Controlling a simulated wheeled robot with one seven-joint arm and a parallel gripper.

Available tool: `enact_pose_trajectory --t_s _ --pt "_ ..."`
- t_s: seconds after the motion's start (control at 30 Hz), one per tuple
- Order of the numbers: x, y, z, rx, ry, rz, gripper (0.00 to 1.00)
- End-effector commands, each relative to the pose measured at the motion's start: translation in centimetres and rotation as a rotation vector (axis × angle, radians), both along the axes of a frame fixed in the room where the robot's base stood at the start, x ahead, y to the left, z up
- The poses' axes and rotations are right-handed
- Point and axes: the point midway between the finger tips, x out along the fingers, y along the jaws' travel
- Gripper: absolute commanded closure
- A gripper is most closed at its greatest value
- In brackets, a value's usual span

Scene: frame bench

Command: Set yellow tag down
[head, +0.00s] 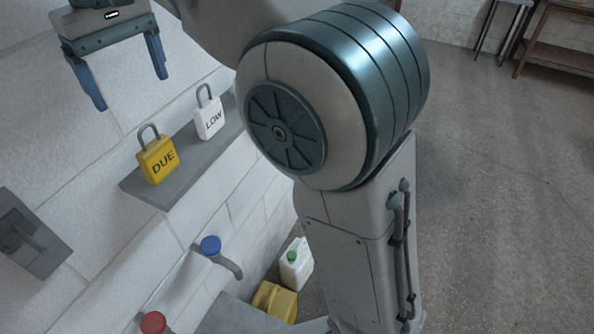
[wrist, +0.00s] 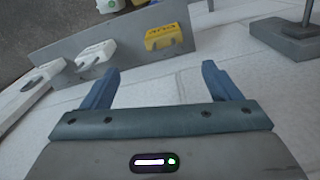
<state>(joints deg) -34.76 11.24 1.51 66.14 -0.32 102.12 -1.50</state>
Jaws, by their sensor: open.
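The yellow tag (head: 158,160), marked DUE with a grey shackle, stands on a grey wall shelf (head: 150,192). In the wrist view the yellow tag (wrist: 163,37) is beyond the fingers, on the shelf (wrist: 205,8). A white tag (head: 209,119), marked LOW, stands on the same shelf to its right; it also shows in the wrist view (wrist: 95,54). My gripper (head: 128,88) is open and empty, above the shelf and apart from both tags. Its two blue fingers (wrist: 158,88) have nothing between them in the wrist view.
A grey bracket (head: 30,240) is on the wall at left. Below the shelf are a blue-topped tap (head: 211,247) and a red knob (head: 153,323). A white jug (head: 297,264) and a yellow container (head: 275,300) are lower down. My arm hides part of the shelf's right side.

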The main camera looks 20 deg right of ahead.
Motion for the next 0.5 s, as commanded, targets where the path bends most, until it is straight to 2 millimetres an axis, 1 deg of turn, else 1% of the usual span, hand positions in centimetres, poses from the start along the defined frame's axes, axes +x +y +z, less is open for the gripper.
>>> enact_pose_trajectory --t_s 0.07,0.17,0.2,0.27,0.3,0.37,0.4,0.47,0.5 --pt "0.1 -1.9 -0.5 0.007 -0.012 -0.037 0.17" --pt "0.0 -5.1 -1.8 0.020 -0.036 -0.104 0.17" --pt "-0.2 -6.6 -2.5 0.027 -0.049 -0.134 0.17" --pt "-0.6 -8.9 -3.6 0.036 -0.069 -0.181 0.17" --pt "-0.9 -10.3 -4.5 0.043 -0.082 -0.211 0.17" --pt "-1.6 -12.4 -5.8 0.052 -0.103 -0.257 0.17" --pt "-2.2 -13.8 -6.8 0.057 -0.117 -0.287 0.17" --pt "-3.2 -15.8 -8.3 0.064 -0.138 -0.333 0.17" --pt "-3.9 -17.1 -9.4 0.069 -0.152 -0.364 0.17"
